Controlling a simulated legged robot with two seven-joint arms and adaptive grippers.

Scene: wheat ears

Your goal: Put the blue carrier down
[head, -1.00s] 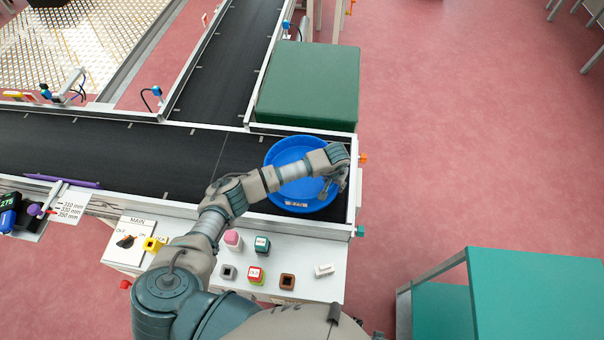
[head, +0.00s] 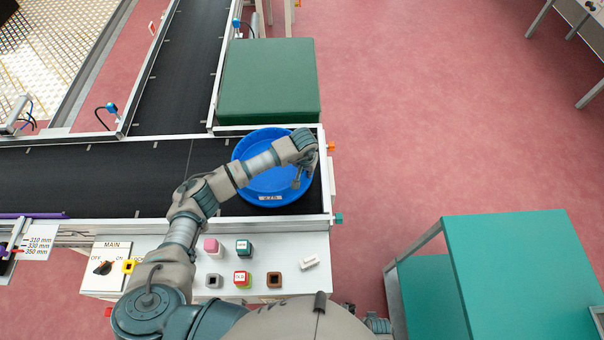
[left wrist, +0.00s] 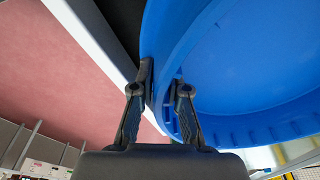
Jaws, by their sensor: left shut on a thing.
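The blue carrier (head: 268,184) is a round, shallow blue tray with a small label on its near side. In the head view it is over the right end of the black conveyor belt (head: 90,175). My left gripper (head: 301,182) is at the carrier's right edge. In the left wrist view, the fingers of my left gripper (left wrist: 162,82) are on either side of the rim of the blue carrier (left wrist: 260,60), shut on it. My forearm hides part of the carrier. I cannot tell whether its base touches the belt. My right gripper is not in view.
A green block (head: 268,85) stands just behind the belt end. A white control panel (head: 300,240) with several buttons and a switch is in front. A teal table (head: 530,270) stands at the lower right. Open red floor (head: 420,130) lies to the right.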

